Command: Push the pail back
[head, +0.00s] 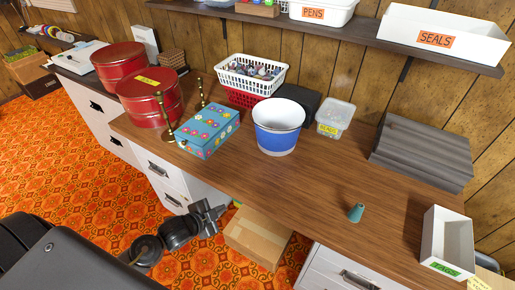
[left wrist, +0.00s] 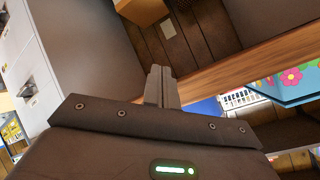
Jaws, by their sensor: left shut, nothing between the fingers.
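The pail (head: 277,138), blue with a white rim and white base band, stands upright on the wooden desk, right of the flowered box. My left gripper (head: 214,213) is low in front of the desk's front edge, apart from the pail. Its fingers show shut and empty in the left wrist view (left wrist: 160,86). A patch of blue shows beyond them there, but I cannot tell whether it is the pail. My right gripper is in neither view.
On the desk (head: 310,195), the flowered box (head: 208,132) and red tins (head: 150,98) stand left of the pail. A black object (head: 297,100), white basket (head: 250,76) and clear tub (head: 335,118) stand behind it. A carton (head: 257,235) sits below.

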